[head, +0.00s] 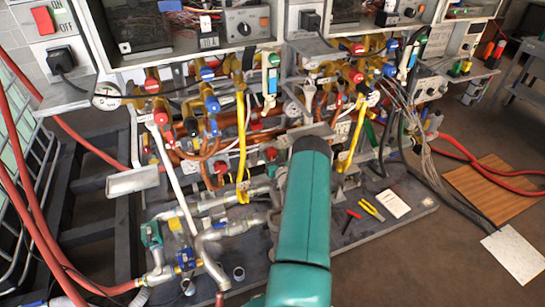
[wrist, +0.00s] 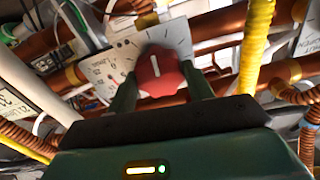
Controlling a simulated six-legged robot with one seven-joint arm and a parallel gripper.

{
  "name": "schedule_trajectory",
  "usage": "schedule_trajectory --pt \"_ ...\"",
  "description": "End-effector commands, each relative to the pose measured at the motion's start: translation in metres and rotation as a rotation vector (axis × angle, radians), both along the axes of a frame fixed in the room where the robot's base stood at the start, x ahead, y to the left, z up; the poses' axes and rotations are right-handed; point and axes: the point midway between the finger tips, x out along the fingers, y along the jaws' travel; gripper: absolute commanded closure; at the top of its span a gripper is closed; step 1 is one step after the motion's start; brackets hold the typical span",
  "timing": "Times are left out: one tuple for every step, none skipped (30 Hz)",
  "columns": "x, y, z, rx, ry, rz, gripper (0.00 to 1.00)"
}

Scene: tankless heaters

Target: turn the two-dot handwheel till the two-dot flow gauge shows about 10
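In the wrist view a red handwheel (wrist: 158,74) with a white stripe sits between the two dark green fingers of my gripper (wrist: 160,80). The fingertips touch its sides, so my gripper looks shut on it. A white scale plate (wrist: 181,36) with dark tick marks lies behind the wheel, partly hidden by it. No two-dot mark is readable on the wheel, and I cannot make out a flow reading. In the head view my teal arm hides my gripper and this wheel. A round white gauge (head: 106,96) shows at the left; its reading is too small to tell.
Copper pipes (wrist: 218,28) and a yellow corrugated hose (wrist: 257,40) run close around my gripper. In the head view, red hoses (head: 35,160) hang at the left. Pliers (head: 372,209) and a white card (head: 393,203) lie on the grey base.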

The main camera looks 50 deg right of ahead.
Motion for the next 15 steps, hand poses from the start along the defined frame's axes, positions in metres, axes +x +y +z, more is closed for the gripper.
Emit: schedule_trajectory --pt "-0.0001 0.0000 0.0001 0.000 0.000 0.000 0.66" --pt "-0.0001 0.0000 0.0001 0.000 0.000 0.000 0.72" --pt "-0.0002 0.0000 0.0001 0.000 0.000 0.000 0.71" --pt "-0.0002 0.0001 0.0002 0.000 0.000 0.000 0.71" --pt "-0.0002 0.0000 0.0001 0.000 0.000 0.000 0.71" --pt "-0.0002 0.0001 0.0002 0.002 -0.001 0.000 0.71" --pt "-0.0002 0.0000 0.0002 0.003 -0.002 0.000 0.71" --pt "-0.0002 0.0000 0.0002 0.007 -0.004 0.000 0.71" --pt "-0.0002 0.0000 0.0002 0.012 -0.007 0.000 0.71" --pt "-0.0002 0.0000 0.0002 0.018 -0.011 0.000 0.71" --pt "-0.0002 0.0000 0.0002 0.025 -0.015 0.000 0.71" --pt "-0.0002 0.0000 0.0002 0.036 -0.022 0.001 0.71" --pt "-0.0003 -0.0001 0.0002 0.046 -0.027 0.001 0.71" --pt "-0.0003 -0.0001 0.0001 0.058 -0.034 0.001 0.71" --pt "-0.0003 -0.0002 0.0001 0.074 -0.044 0.001 0.71"
